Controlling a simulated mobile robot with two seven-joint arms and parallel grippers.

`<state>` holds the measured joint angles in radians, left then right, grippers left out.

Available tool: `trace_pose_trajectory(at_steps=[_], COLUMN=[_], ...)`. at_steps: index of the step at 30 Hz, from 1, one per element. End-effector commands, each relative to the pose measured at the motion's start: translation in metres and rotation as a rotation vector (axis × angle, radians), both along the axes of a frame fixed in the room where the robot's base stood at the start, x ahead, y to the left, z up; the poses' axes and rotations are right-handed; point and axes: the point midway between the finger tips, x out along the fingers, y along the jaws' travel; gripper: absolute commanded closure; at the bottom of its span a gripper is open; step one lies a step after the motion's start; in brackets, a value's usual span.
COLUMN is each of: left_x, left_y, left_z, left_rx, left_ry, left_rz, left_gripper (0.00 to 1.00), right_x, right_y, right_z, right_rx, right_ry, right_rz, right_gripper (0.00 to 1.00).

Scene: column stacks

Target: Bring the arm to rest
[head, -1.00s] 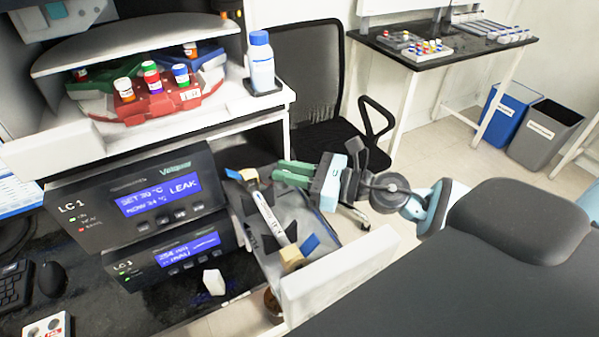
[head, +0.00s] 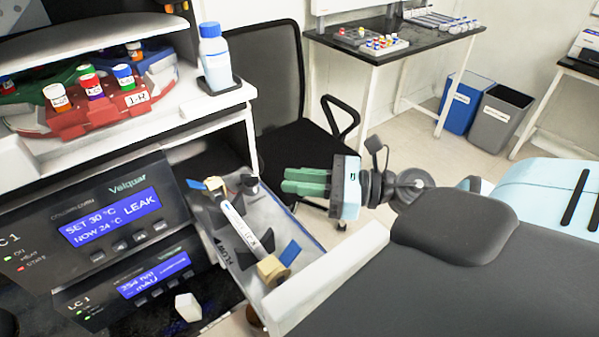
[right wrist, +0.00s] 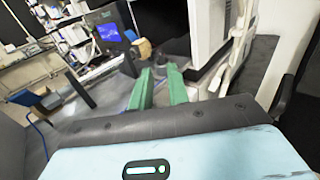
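My right arm comes in from the right in the head view. Its gripper (head: 290,181), with two green fingers on a pale blue body, points left and hangs in the air beyond the open drawer (head: 335,277). In the right wrist view the green fingers (right wrist: 160,72) stand apart with a gap between them and nothing held. A white labelled column (head: 238,222) with tan ends lies in the drawer, apart from the gripper. My left gripper is not in view.
The instrument stack with blue displays (head: 108,217) stands left of the drawer. A blue-capped bottle (head: 215,62) stands on the shelf above. A black chair (head: 290,150) is behind the gripper. Blue (head: 463,105) and grey (head: 497,120) bins stand farther back; floor shows between.

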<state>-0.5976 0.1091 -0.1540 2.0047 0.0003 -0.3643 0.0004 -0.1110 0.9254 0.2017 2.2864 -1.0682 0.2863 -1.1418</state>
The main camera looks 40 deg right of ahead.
Motion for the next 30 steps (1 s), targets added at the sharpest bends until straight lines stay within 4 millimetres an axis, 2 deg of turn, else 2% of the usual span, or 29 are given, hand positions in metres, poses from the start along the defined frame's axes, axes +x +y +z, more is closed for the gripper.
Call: trace_pose_trajectory(at_steps=[19,22,26,29,30], left_x=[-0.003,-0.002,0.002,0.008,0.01], left_y=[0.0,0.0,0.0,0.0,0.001], left_z=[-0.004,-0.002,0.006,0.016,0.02], left_rx=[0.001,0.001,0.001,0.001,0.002], left_ry=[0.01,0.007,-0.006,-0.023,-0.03], left_rz=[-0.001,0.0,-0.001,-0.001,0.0], left_gripper=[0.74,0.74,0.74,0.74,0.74], right_x=[-0.002,-0.002,-0.007,-0.018,-0.026], right_y=[-0.002,-0.004,-0.014,-0.026,-0.03], right_z=[0.0,-0.004,-0.028,-0.068,-0.089], right_rx=[0.0,0.054,0.336,0.72,0.895], right_ry=[0.0,0.036,0.222,0.463,0.569], right_rz=[0.0,-0.018,-0.114,-0.252,-0.318], right_gripper=[0.83,0.83,0.83,0.83,0.83])
